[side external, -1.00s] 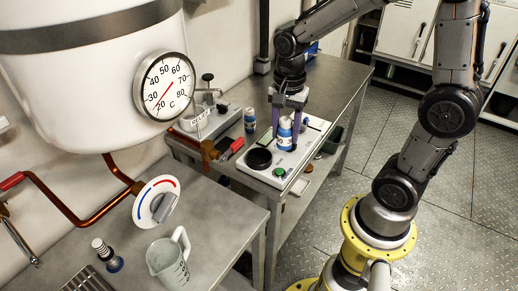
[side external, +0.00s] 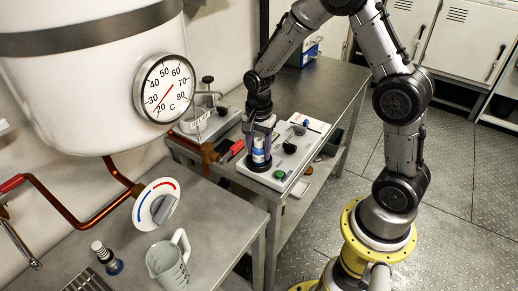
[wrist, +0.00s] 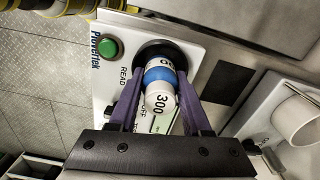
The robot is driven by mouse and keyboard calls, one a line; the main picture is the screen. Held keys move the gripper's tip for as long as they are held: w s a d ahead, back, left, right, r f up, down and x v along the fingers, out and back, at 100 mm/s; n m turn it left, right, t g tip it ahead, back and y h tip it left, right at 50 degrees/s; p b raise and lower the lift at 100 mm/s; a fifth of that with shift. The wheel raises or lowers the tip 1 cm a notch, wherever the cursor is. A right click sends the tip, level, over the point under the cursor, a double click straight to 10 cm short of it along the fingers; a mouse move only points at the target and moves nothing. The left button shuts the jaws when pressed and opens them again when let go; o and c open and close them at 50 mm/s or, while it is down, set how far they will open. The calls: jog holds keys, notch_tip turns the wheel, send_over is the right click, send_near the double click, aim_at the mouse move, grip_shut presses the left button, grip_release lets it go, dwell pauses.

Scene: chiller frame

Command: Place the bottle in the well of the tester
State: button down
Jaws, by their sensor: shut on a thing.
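The bottle (side external: 259,155) is white with a blue band; it also shows in the wrist view (wrist: 161,92), where "300" is printed on it. My gripper (side external: 261,140) is shut on it, with the purple fingers on either side (wrist: 159,76). The tester (side external: 285,160) is a white box with a green button (wrist: 108,47). Its round black well (side external: 246,166) is directly under the bottle, and the dark rim shows around the bottle's far end in the wrist view (wrist: 182,52). I cannot tell how deep the bottle's base sits in the well.
A black knob (side external: 289,148) stands on the tester beside the bottle. A valve with a red handle (side external: 232,150) is close to the left of my gripper. A clear jug (side external: 168,262) stands on the nearer bench. The steel bench behind the tester has free room.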

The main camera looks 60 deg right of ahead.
jog(key=shift+f, duration=0.15)
jog(key=shift+c, duration=1.8)
grip_release()
notch_tip(320, 180, up, 12)
jog(key=shift+r, duration=0.15)
jog(key=s+a+r+n+t, duration=0.2)
jog(key=s+r+n, duration=0.2)
jog(key=s+n, duration=0.4)
jog(key=s+a+r+n+t, duration=0.3)
jog(key=s+n, duration=0.5)
jog(key=s, duration=0.4)
jog(key=shift+a+r+t, duration=0.25)
jog(key=shift+r+t, duration=0.05)
jog(key=shift+r, duration=0.3)
